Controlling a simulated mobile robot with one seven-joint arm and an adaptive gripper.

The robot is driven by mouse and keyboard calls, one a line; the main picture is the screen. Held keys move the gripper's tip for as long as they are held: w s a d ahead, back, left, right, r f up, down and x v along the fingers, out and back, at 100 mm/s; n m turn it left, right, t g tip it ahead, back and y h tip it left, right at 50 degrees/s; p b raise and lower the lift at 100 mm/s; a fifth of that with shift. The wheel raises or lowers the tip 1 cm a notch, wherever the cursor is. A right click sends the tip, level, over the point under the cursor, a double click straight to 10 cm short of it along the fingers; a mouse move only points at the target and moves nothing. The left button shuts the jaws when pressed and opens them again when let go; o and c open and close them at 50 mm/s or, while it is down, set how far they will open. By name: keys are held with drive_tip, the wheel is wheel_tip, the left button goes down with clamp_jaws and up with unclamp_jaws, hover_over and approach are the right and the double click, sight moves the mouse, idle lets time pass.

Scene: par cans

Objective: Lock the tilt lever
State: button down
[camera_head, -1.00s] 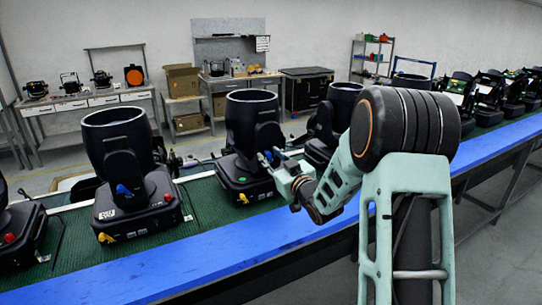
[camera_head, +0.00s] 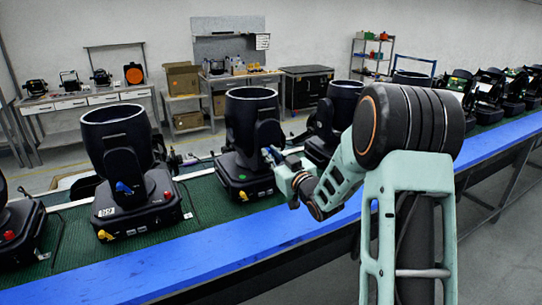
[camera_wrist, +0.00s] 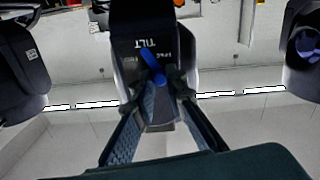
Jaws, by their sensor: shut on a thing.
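The tilt lever (camera_wrist: 149,54) is a small blue handle under the printed word TILT on the black yoke arm of a par can, seen in the wrist view. My gripper (camera_wrist: 164,86) has its two fingers closed in around the lever's lower end. In the head view my gripper (camera_head: 272,157) reaches the right side of the par can (camera_head: 249,115), second from the left of those with full heads in view. That can stands upright on its black base. The lever's grasped end is partly hidden by the fingertips.
The cans stand in a row on a green conveyor (camera_head: 205,205) with a blue front rail (camera_head: 200,252). A neighbouring par can (camera_head: 118,150) with a blue lever stands to the left, another (camera_head: 340,105) to the right behind my arm. Work tables (camera_head: 90,100) line the back wall.

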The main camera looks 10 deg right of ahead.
drive_tip(key=m, duration=0.1)
drive_tip(key=m+b, duration=0.1)
drive_tip(key=m, duration=0.1)
drive_tip(key=shift+w+d+r, duration=0.15)
drive_tip(key=shift+d, duration=0.25)
drive_tip(key=shift+w+d+m+p, duration=0.15)
drive_tip(key=shift+d+m, duration=0.2)
drive_tip(key=shift+m, duration=1)
drive_tip(key=shift+w+d+m+p, duration=0.15)
drive_tip(key=shift+d+m, duration=0.2)
drive_tip(key=shift+m, duration=1.05)
drive_tip(key=shift+d+m+p, duration=0.15)
drive_tip(key=shift+d+m, duration=0.2)
drive_tip(key=shift+m, duration=1)
drive_tip(key=c, duration=1.9)
unclamp_jaws()
drive_tip(key=shift+f, duration=0.2)
drive_tip(key=shift+c, duration=0.2)
drive_tip(key=v, duration=1.2)
